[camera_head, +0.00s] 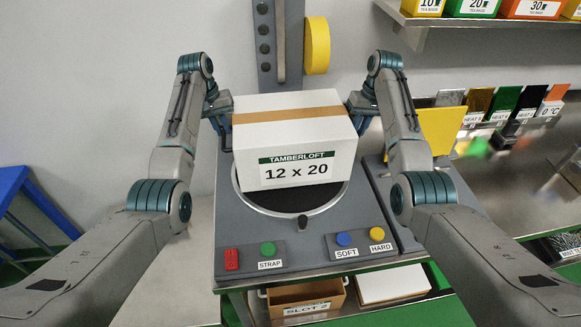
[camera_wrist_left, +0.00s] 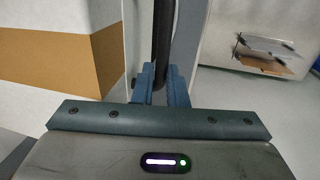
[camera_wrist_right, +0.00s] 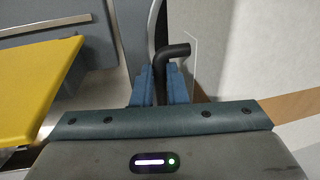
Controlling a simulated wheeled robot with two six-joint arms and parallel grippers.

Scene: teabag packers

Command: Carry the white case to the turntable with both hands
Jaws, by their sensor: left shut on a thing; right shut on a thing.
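The white case (camera_head: 320,150) has a brown tape strip on top and a label reading TAMBERLOFT 12 x 20. In the head view it is over the round turntable (camera_head: 310,198), whose dark disc and pale rim show in front below it. I cannot tell whether the case touches the disc. My left gripper (camera_head: 224,128) is at the case's left side, shut on a black handle bar (camera_wrist_left: 162,40). My right gripper (camera_head: 356,122) is at its right side, shut on the other black handle bar (camera_wrist_right: 172,52). The case's side also shows in the left wrist view (camera_wrist_left: 40,100).
The grey machine has a red switch (camera_head: 232,259), a green STRAP button (camera_head: 268,249), a blue SOFT button (camera_head: 343,239) and a yellow HARD button (camera_head: 377,233). A yellow panel (camera_head: 441,131) stands right of my right arm. A grey column (camera_head: 281,45) rises behind the case.

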